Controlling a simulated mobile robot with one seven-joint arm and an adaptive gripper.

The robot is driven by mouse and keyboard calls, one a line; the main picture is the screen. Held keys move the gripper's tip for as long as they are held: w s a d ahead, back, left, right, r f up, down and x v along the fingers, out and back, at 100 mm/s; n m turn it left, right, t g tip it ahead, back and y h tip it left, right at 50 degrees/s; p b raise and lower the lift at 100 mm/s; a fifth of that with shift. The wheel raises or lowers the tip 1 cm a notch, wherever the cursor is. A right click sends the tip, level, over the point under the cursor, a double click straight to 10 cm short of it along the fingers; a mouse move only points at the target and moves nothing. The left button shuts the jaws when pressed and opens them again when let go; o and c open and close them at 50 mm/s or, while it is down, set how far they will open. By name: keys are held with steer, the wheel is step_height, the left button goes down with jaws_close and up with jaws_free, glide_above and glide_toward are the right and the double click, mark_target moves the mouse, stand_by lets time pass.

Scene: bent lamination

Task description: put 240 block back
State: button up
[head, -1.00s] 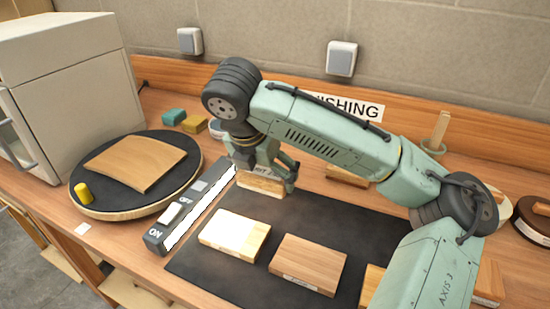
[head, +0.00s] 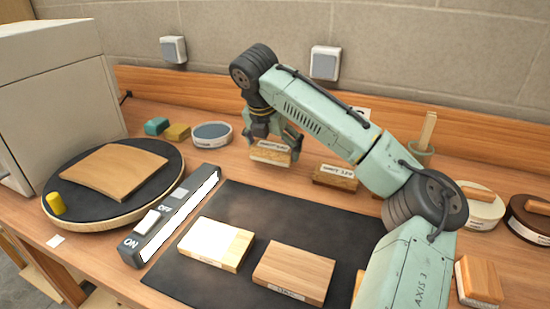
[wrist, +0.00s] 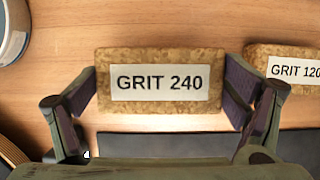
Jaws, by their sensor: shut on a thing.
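The cork block labelled GRIT 240 (wrist: 160,98) fills the middle of the wrist view, its label facing up. My gripper (wrist: 162,88) is shut on it, one finger against each short end. In the head view the block (head: 270,154) is between my fingertips (head: 273,147), beyond the far edge of the dark mat and left of another cork block (head: 335,177). That other block is labelled GRIT 120 in the wrist view (wrist: 290,72). The 240 block is over or on bare wood; whether it touches the bench I cannot tell.
A round tin (head: 211,135) stands to the left of the block. The dark mat (head: 300,213) holds several wood samples. A lit switch bar (head: 170,215) and a round turntable with a bent board (head: 115,172) are at left. Round tins with brushes stand at right.

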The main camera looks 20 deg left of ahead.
mark_target(275, 157)
steer(key=shift+w, duration=0.55)
step_height(275, 157, down, 4)
steer(key=b, duration=0.5)
steer(key=shift+w, duration=0.15)
steer(key=shift+r, duration=0.15)
steer(key=o, duration=0.7)
steer(key=shift+o, duration=0.2)
steer(key=v, duration=1.2)
